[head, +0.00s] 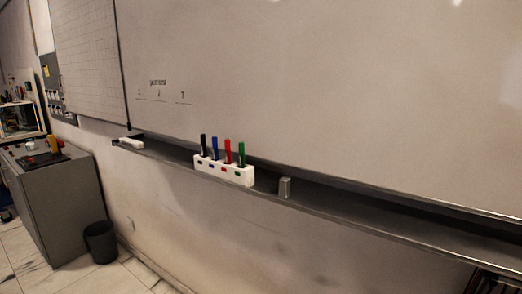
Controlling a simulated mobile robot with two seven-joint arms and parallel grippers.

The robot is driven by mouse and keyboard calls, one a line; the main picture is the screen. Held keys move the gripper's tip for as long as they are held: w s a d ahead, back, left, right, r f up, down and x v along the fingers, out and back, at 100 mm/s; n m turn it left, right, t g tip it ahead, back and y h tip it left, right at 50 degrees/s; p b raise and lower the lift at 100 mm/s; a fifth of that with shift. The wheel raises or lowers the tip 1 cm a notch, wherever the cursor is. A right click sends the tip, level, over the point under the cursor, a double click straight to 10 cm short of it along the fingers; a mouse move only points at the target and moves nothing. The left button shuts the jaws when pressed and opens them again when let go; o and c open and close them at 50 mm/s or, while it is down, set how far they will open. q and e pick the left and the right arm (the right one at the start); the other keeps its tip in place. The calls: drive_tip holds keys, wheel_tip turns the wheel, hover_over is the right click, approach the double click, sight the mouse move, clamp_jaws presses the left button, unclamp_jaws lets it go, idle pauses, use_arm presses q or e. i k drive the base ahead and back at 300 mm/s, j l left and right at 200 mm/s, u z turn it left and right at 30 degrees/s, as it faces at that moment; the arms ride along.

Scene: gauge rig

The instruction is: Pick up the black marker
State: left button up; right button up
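The black marker (203,145) stands upright in the leftmost slot of a white marker holder (222,170). The holder sits on the dark ledge below the whiteboard, near the middle of the head view. Blue (215,148), red (228,151) and green (241,153) markers stand to its right in the same holder. The lower part of the black marker is hidden in the holder. Neither of my grippers shows in the head view.
A small grey block (285,187) stands on the ledge (360,212) right of the holder. A white object (132,143) lies at the ledge's left end. A grey cabinet (62,205) and a black bin (100,242) stand on the floor at left.

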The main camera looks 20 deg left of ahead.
sight(203, 138)
drive_tip(key=i+j+z, duration=0.1)
drive_tip(key=j+z, duration=0.2)
drive_tip(key=z, duration=0.15)
drive_tip(key=i+j+z, duration=0.1)
drive_tip(key=j+z, duration=0.8)
drive_tip(key=j, duration=0.3)
drive_tip(key=j+z, duration=0.15)
drive_tip(key=j, duration=0.3)
drive_tip(key=k+j+z, duration=0.1)
drive_tip(key=j, duration=0.3)
drive_tip(key=k+j, duration=0.1)
drive_tip(key=j, duration=0.8)
drive_tip(key=k+j+z, duration=0.1)
drive_tip(key=j, duration=0.35)
drive_tip(key=k+j, duration=0.15)
drive_tip(key=j, duration=0.25)
